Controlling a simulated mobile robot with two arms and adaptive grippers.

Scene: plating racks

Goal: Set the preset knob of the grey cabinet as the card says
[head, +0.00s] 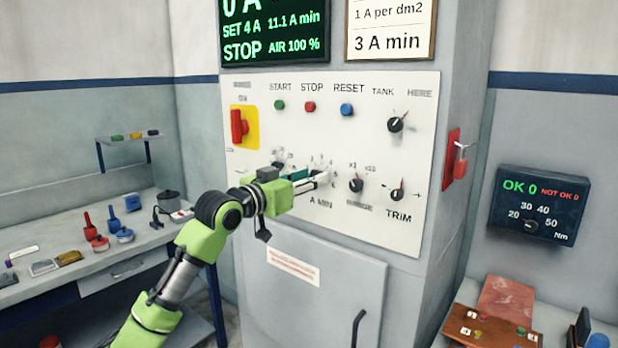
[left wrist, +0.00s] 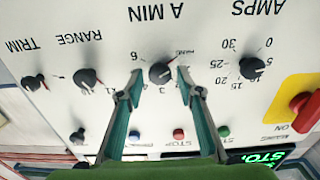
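The grey cabinet (head: 300,312) stands in the middle of the head view with a white control panel (head: 260,160). The card (head: 388,25) at its upper right reads "1 A per dm2" and "3 A min". The black A MIN knob (left wrist: 160,74) shows in the left wrist view, which sees the panel upside down; in the head view my gripper covers it. My left gripper (head: 325,179) is at the panel. In the wrist view its fingers (left wrist: 159,80) are apart, one on each side of the knob, with gaps showing. My right gripper is not in view.
The RANGE knob (head: 356,184) and TRIM knob (head: 396,195) lie right of my gripper; the AMPS knob (left wrist: 252,68) is on the other side. A green display (head: 272,28) reads "SET 4 A", "11.1 A min" and "STOP". A red switch (head: 238,125) sticks out at left.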

